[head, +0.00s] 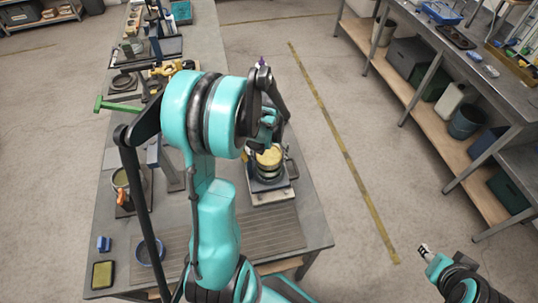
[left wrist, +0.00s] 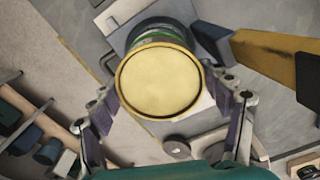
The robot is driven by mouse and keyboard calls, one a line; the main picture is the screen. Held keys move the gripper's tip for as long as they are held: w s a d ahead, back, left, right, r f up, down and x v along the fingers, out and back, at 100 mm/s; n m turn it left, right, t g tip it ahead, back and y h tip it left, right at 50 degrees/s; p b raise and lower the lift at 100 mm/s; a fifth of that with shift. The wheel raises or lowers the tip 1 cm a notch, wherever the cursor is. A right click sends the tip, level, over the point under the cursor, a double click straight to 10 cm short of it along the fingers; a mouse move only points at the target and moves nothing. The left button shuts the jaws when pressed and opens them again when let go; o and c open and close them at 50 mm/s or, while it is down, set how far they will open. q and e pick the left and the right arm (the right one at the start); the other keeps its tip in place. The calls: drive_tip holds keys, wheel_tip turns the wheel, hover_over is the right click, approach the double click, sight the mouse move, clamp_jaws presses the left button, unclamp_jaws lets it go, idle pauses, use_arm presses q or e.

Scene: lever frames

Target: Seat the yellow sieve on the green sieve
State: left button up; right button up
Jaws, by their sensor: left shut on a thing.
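The yellow sieve (left wrist: 158,82) is round and faces the left wrist camera between the two fingers of my left gripper (left wrist: 163,95), which is shut on it. In the head view the yellow sieve (head: 269,156) shows at the top of a round stack, below my left gripper (head: 267,132). A green band of the green sieve (left wrist: 157,34) shows just behind the yellow rim in the left wrist view. I cannot tell whether the two rims touch. My right gripper (head: 428,253) is away at the lower right, over the floor; its fingers are too small to read.
The stack stands on a device with a pale base (head: 271,195) near the right edge of the grey table (head: 312,225). A blue block (head: 103,243) and a yellow-topped box (head: 103,274) lie at the front left.

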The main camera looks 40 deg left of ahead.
use_arm(q)
drive_tip(key=shift+f+b, duration=0.35)
idle(0.3)
drive_tip(key=o, duration=1.3)
wheel_tip(320, 180, up, 12)
drive_tip(key=shift+r, duration=0.1)
